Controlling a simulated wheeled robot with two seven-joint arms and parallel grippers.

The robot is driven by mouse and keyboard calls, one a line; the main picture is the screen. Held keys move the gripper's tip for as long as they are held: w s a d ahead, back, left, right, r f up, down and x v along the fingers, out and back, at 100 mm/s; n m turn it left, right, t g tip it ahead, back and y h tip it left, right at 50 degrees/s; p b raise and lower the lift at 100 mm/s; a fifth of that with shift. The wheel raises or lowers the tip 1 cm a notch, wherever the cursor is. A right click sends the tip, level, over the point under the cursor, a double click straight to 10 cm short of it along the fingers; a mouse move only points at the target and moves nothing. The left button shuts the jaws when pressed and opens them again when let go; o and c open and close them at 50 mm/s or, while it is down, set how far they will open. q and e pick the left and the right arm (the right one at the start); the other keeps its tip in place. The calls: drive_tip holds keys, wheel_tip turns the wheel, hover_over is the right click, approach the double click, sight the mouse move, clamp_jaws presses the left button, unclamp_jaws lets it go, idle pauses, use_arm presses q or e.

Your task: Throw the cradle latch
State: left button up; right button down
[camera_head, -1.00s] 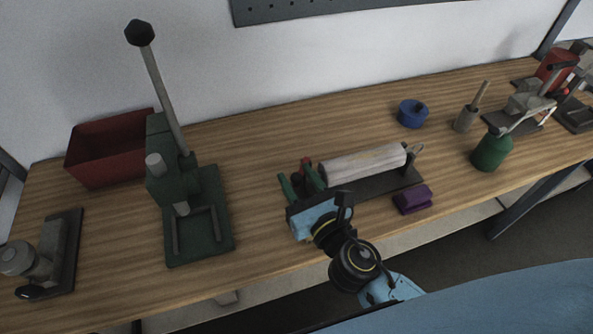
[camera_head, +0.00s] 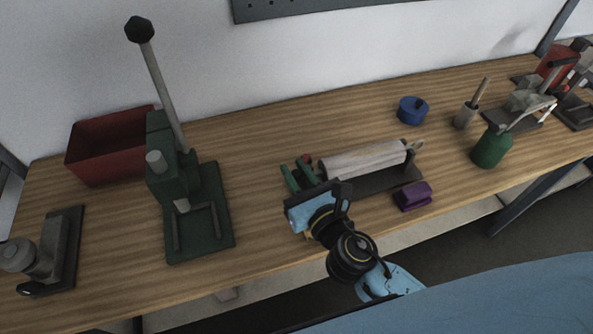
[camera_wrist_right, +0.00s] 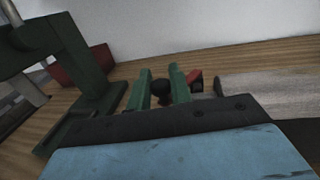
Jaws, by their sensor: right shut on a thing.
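The cradle (camera_head: 385,182) is a dark base holding a pale roller (camera_head: 365,160) lengthwise, near the front of the bench. My right gripper (camera_head: 293,166) is at the cradle's left end, its two green fingers pointing away from me. In the right wrist view the fingers (camera_wrist_right: 161,78) stand either side of a round black knob (camera_wrist_right: 162,93), seemingly the latch's handle, and are shut on it. A small red piece (camera_wrist_right: 195,80) is just right of the fingers; it also shows in the head view (camera_head: 304,160). The rest of the latch is hidden. My left gripper is out of view.
A green lever press (camera_head: 175,180) stands left of the cradle, with a red bin (camera_head: 100,150) behind it. A purple block (camera_head: 412,195) lies just in front of the cradle's right end. A blue round tin (camera_head: 412,110) and green bottle (camera_head: 491,148) stand to the right.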

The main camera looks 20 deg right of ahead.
drive_tip(key=shift+s+d+n+g+y, duration=0.15)
drive_tip(key=shift+d+n+y, duration=0.1)
drive_tip(key=shift+n+y, duration=0.3)
drive_tip(key=shift+s+d+n+g+y, duration=0.1)
drive_tip(key=shift+d+n+g+y, duration=0.2)
drive_tip(key=shift+y, duration=0.35)
drive_tip(key=shift+s+d+n+g+y+b, duration=0.1)
drive_tip(key=shift+d+n+g+y+b, duration=0.25)
drive_tip(key=shift+n+g+y+b, duration=0.45)
drive_tip(key=shift+s+d+n+g+y+b, duration=0.15)
drive_tip(key=shift+d+n+g+y, duration=0.2)
drive_tip(key=shift+n+y, duration=0.6)
drive_tip(key=shift+s+d+n+g+y+b, duration=0.1)
drive_tip(key=shift+d+n+g+y+b, duration=0.35)
drive_tip(key=shift+y, duration=0.8)
drive_tip(key=c, duration=1.3)
unclamp_jaws()
drive_tip(key=shift+c, duration=0.2)
